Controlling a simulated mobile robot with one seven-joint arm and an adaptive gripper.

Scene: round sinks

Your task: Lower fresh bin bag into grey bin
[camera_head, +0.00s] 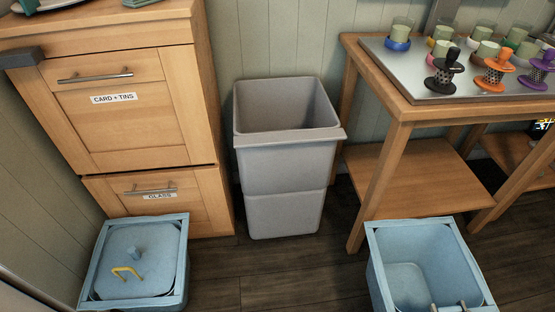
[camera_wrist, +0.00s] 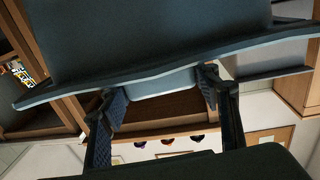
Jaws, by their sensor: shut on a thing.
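The grey bin (camera_head: 285,165) stands upright on the floor against the wall, open at the top and looking empty. A light-blue, box-shaped open bag (camera_head: 388,275) is at the lower right of the head view, right of and nearer than the bin. My gripper (camera_head: 449,306) shows only its fingertips there, at the bag's near rim. In the wrist view, my gripper (camera_wrist: 160,98) is shut on the bag (camera_wrist: 160,45), which fills the upper middle. Part of the grey bin (camera_wrist: 275,62) shows to its right. The bag's underside is hidden, so I cannot tell its height.
A wooden cabinet (camera_head: 125,125) labelled card, tins and glass flanks the bin. A wooden table (camera_head: 400,108) with cups and a lower shelf (camera_head: 410,182) stands right. Dark floor (camera_head: 270,275) lies clear before the bin.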

